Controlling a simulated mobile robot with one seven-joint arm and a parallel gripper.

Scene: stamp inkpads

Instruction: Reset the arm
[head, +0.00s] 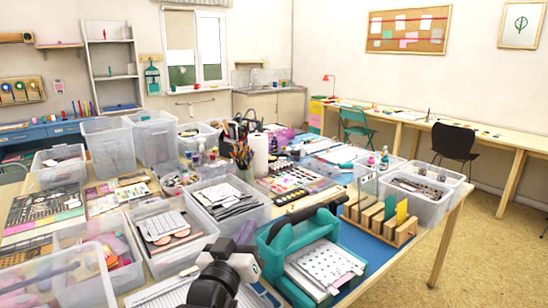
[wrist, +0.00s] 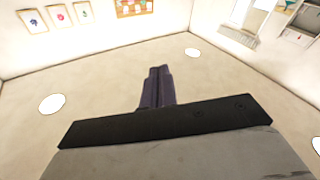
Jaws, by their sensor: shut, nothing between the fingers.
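My arm (head: 215,272) rises at the bottom middle of the head view, in front of the crowded table. My gripper (wrist: 158,72) shows in the wrist view as two dark purple fingers pressed together, with nothing between them. Behind them is the dark gripper body (wrist: 170,122). The wrist view looks past the fingers to pale room surfaces, with no tabletop in sight, so my gripper points up and away from the table. In the head view its fingers are hard to make out against the clutter.
The table holds a teal die-cutting machine (head: 313,262), a wooden rack (head: 378,222) with coloured cards, clear bins (head: 230,205) and a paint palette (head: 290,178). These crowd the space around my arm. Floor (head: 500,260) is clear at right. Pictures (wrist: 57,16) hang in the wrist view.

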